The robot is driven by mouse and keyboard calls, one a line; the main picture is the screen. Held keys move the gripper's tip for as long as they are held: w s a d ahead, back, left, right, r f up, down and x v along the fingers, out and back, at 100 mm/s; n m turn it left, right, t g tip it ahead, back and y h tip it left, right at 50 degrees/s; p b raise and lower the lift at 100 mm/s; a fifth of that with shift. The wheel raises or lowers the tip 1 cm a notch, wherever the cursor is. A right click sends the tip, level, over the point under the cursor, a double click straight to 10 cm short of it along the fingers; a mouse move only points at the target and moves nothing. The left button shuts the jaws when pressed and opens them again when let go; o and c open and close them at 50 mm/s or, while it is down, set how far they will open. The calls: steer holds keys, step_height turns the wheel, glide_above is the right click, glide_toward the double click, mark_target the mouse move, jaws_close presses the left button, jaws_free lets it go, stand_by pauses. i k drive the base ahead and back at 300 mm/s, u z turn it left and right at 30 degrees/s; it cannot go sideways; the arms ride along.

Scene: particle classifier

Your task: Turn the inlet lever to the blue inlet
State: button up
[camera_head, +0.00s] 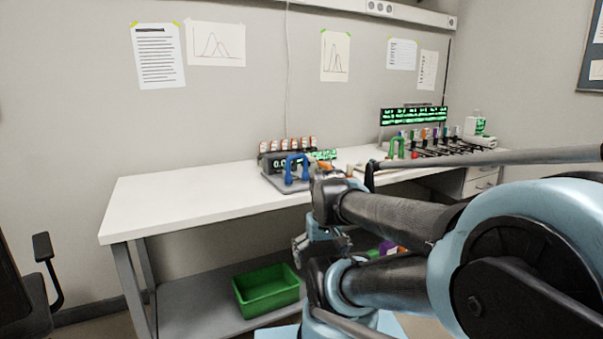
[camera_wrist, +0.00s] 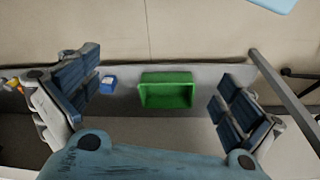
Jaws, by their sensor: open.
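A blue arched part (camera_head: 297,168), which looks like the blue inlet, stands on a grey base at the front of the bench-top device (camera_head: 272,163). A green arched part (camera_head: 397,147) stands farther right on the bench. The inlet lever cannot be made out clearly; my arm covers part of the bench between the two arches. My gripper (camera_head: 322,240) hangs in front of the bench, below the level of its top and apart from both arches. In the wrist view my gripper (camera_wrist: 152,92) is open and empty, its fingers wide apart, facing downward.
A green bin (camera_head: 267,290) sits on the bench's lower shelf; it also shows in the wrist view (camera_wrist: 167,91), beside a small blue box (camera_wrist: 108,84). A monitor (camera_head: 413,116) and several small coloured items stand at the back right. The white bench top (camera_head: 190,195) is clear at left.

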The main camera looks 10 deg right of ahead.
mark_target(322, 165)
steer(key=k, duration=0.5)
steer(key=z, duration=0.95)
steer(key=i, duration=0.7)
steer(key=u, duration=0.9)
